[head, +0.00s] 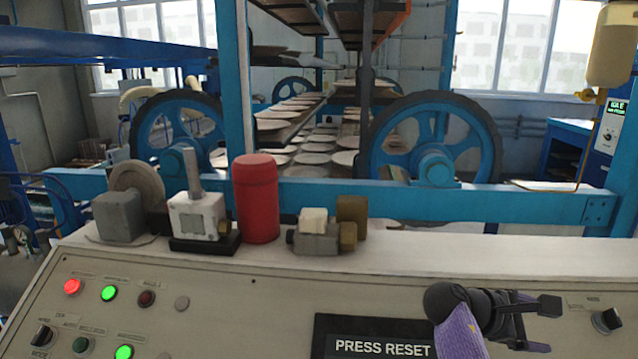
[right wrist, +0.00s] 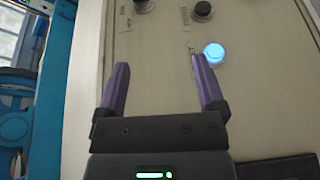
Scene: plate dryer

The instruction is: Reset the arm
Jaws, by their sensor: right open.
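My right gripper (head: 542,326) is over the right part of the control panel (head: 240,315), open and empty. In the right wrist view its two purple-lined fingers (right wrist: 160,68) stand apart above the panel face. A lit blue button (right wrist: 214,53) shows just past the tip of the right-hand finger; I cannot make it out in the head view. A dark display (head: 382,347) reads "PRESS RESET", left of my right gripper. My left gripper is not in view.
A black knob (head: 606,320) is at the panel's right. Red (head: 72,287) and green (head: 109,293) lamps glow at its left. A red cylinder (head: 256,198) and small machine parts stand on the ledge. Behind are a blue frame with wheels (head: 432,140) and racks of plates (head: 313,158).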

